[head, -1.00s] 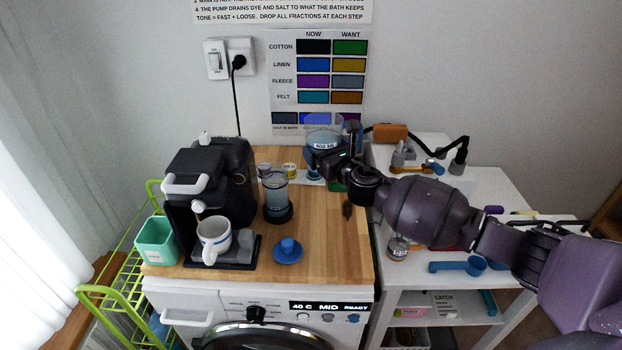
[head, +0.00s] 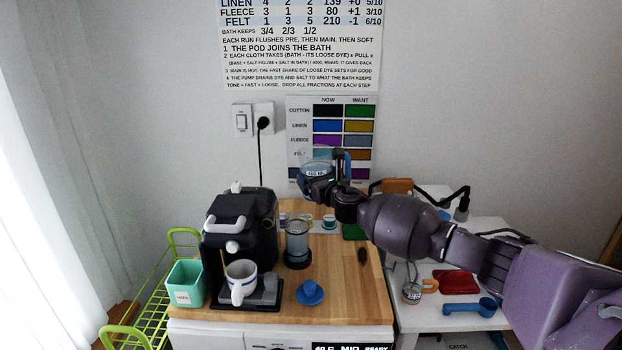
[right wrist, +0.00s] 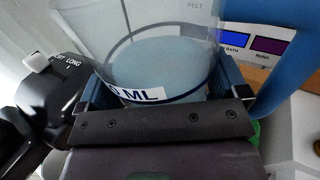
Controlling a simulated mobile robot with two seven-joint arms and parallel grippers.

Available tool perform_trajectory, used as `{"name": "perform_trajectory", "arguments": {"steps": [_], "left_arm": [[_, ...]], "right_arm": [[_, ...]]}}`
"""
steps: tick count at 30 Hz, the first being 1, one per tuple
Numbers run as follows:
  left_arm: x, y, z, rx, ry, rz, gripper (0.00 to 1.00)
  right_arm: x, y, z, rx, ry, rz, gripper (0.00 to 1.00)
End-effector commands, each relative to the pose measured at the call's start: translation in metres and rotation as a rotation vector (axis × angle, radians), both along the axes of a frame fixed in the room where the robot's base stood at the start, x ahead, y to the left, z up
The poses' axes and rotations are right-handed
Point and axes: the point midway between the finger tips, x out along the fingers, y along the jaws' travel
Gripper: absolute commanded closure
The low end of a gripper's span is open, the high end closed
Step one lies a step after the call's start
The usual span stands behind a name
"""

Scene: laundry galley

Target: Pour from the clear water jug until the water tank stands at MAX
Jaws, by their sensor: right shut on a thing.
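The clear water jug (head: 316,168), with a blue handle and a white ML label, is in my right gripper (head: 322,190). It is held upright above the back of the wooden worktop. In the right wrist view the jug (right wrist: 165,55) sits between the fingers, with pale blue water inside. The water tank appears to be the clear cylinder (head: 297,240) with a dark base, standing on the worktop below and slightly left of the jug. Its MAX mark and water level cannot be read. My left gripper is out of view.
A black coffee machine (head: 240,225) with a white cup (head: 241,279) stands left of the cylinder. A blue knobbed lid (head: 309,293) lies in front. Small pods stand behind it. The worktop's right front is mostly clear.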

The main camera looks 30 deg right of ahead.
Motion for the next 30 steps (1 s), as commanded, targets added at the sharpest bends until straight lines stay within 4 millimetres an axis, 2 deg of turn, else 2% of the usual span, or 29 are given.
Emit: {"name": "perform_trajectory", "arguments": {"steps": [14,30], "left_arm": [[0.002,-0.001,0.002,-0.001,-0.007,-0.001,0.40],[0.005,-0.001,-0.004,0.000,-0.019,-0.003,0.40]], "right_arm": [[0.000,-0.001,0.001,-0.020,-0.002,-0.001,0.53],[0.000,-0.006,-0.018,-0.099,0.007,0.000,0.53]]}}
